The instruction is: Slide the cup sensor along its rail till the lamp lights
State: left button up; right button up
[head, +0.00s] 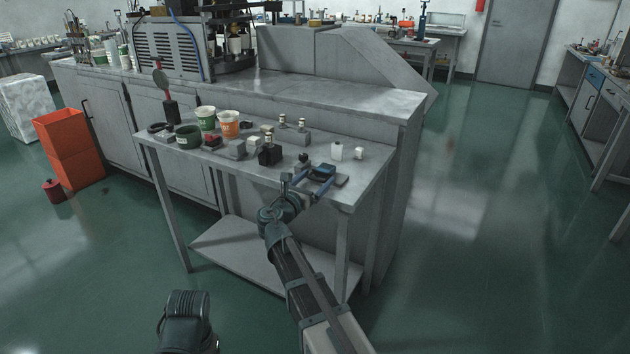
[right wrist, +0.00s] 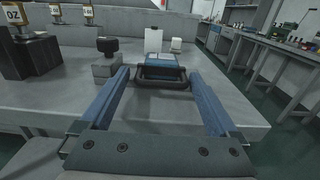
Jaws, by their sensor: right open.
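My right gripper (head: 304,187) is open at the bench's front right corner. In the right wrist view its blue fingers (right wrist: 159,78) stand on either side of a blue-topped piece (right wrist: 161,66) with a dark frame. The piece also shows in the head view (head: 322,170); I see no clear grip on it. A grey block with a black knob (right wrist: 106,68) stands to the left of the fingers. A white block (right wrist: 153,40) and a small white piece (right wrist: 176,44) stand behind. I cannot tell for sure which part is the cup sensor, its rail or the lamp.
The grey bench (head: 362,172) also holds a green cup (head: 205,118), an orange cup (head: 229,128), a dark green bowl (head: 188,137) and a black block (head: 270,155). A long counter (head: 340,88) stands behind. Floor to the right is clear.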

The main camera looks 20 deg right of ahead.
jog(key=shift+c, duration=0.2)
grip_shut()
jog(key=shift+w+a, duration=0.15)
jog(key=shift+w, duration=0.05)
jog(key=shift+o, duration=0.2)
grip_release()
jog(key=shift+s, duration=0.1)
jog(key=v, duration=1.4)
jog(key=shift+c, duration=0.3)
